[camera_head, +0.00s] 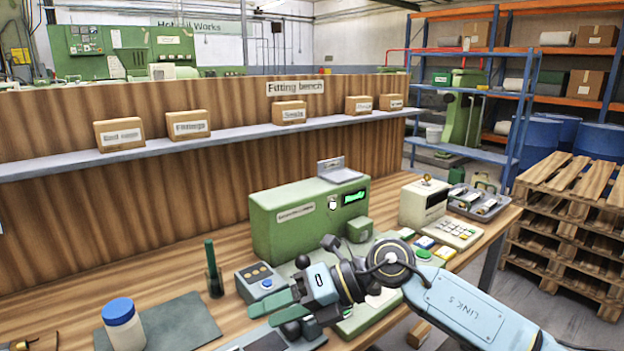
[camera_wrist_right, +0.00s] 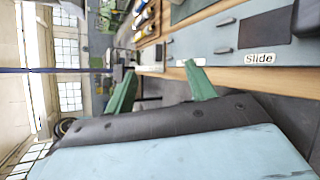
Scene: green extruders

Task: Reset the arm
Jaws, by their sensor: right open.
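My right arm (camera_head: 465,305) comes in from the lower right in the head view and reaches left over the bench. My right gripper (camera_head: 280,312) has green fingers and is open, with nothing seen between them. It is above the front of the bench, near a grey box with buttons (camera_head: 262,281). In the right wrist view the two green fingers (camera_wrist_right: 160,70) stand well apart and empty, and a panel labelled "Slide" (camera_wrist_right: 259,58) is off to the right. My left gripper is not recognisable in either view.
A green machine (camera_head: 290,225) stands behind my right gripper. A blue-capped jar (camera_head: 122,325), a dark mat (camera_head: 180,322) and a green stick in a holder (camera_head: 213,270) stand to the left. A cream device (camera_head: 422,203) and a parts tray (camera_head: 478,203) are to the right. Pallets (camera_head: 570,220) stand beyond.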

